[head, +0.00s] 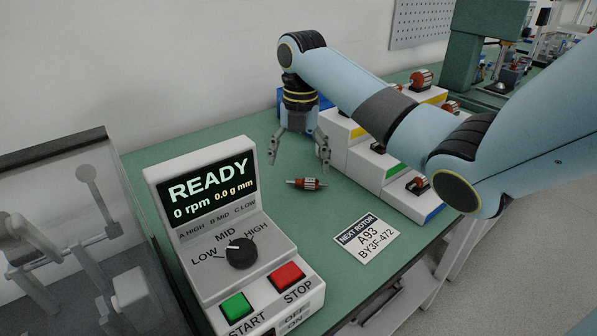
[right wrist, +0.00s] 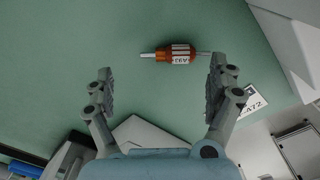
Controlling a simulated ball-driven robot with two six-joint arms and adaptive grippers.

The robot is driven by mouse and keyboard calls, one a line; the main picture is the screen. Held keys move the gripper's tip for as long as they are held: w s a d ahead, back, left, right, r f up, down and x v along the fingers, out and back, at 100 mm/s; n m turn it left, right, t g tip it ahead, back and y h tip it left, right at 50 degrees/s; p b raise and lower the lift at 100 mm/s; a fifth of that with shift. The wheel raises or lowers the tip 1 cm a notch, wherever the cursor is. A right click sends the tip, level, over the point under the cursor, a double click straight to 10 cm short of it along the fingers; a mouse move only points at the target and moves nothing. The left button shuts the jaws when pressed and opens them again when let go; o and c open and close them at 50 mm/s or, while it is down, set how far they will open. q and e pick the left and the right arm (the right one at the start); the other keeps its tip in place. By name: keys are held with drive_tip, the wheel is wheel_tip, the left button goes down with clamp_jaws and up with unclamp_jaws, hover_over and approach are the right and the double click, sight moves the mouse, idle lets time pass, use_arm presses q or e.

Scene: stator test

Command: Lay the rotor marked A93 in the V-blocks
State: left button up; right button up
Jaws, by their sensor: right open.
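A rotor (head: 307,184) with an orange-brown body and a thin shaft lies on the green bench. My left gripper is out of view.
A control box (head: 205,215) shows READY and 0 rpm. A card (head: 366,238) reads NEXT ROTOR A93, BY3F-472. A stepped white rack (head: 350,160) with several rotors stands under my right arm. A blue bin (head: 322,103) is behind my gripper. Bare bench lies around the loose rotor.

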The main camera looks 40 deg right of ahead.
wheel_tip(320, 180, up, 8)
drive_tip(key=shift+s+f, duration=0.2)
idle(0.6)
